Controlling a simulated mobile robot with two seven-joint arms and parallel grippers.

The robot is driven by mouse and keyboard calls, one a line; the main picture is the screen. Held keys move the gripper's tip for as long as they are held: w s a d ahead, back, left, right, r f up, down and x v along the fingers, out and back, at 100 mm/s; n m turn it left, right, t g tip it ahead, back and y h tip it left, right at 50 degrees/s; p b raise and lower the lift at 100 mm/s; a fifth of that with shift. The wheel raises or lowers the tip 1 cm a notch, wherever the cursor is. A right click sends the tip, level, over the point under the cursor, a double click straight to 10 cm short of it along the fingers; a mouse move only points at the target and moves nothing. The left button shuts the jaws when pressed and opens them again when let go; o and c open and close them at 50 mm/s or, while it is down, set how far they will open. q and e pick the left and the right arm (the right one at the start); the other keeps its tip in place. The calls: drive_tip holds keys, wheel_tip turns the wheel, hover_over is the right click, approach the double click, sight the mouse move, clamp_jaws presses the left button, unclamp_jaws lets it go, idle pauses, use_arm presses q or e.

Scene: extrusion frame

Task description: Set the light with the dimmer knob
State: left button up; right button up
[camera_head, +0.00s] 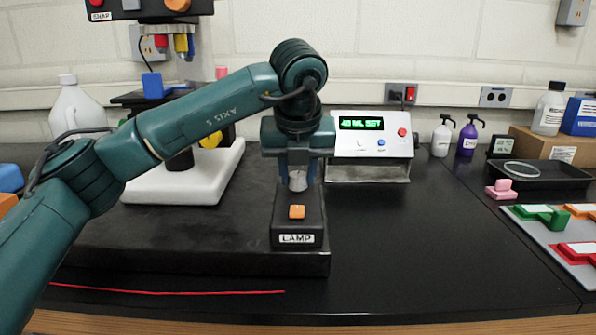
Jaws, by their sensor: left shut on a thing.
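A black control box labelled LAMP (284,222) stands on the black platform in the middle. An orange button or switch (297,212) sits on its sloped front face. The pale, whitish dimmer knob (297,181) is at the top of the box, partly hidden by my gripper. My left gripper (298,175) points down from the green arm and is shut on the knob, with a finger on each side. The knob's marking cannot be made out. My right gripper is not in view.
A white base (215,180) is to the left. A red cord (165,291) lies in front. The bench at the front right is clear.

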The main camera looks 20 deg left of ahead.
use_arm(q)
drive_tip(key=shift+m, duration=0.3)
drive_tip(key=m+h, duration=0.1)
drive_tip(key=m, duration=0.1)
drive_tip(key=m+h, duration=0.1)
drive_tip(key=m, duration=0.1)
drive_tip(key=shift+a+r+m, duration=0.1)
drive_tip(key=shift+a+m, duration=0.1)
drive_tip(key=shift+m, duration=0.2)
drive_tip(key=m+h, duration=0.1)
drive_tip(key=m, duration=0.1)
drive_tip(key=m+h+p, duration=0.1)
drive_tip(key=m, duration=0.2)
drive_tip(key=shift+w+a, duration=0.1)
drive_tip(key=shift+m+g, duration=0.3)
drive_tip(key=o, duration=1)
drive_tip(key=shift+c, duration=0.2)
drive_tip(key=p+v, duration=0.1)
drive_tip(key=v, duration=1.2)
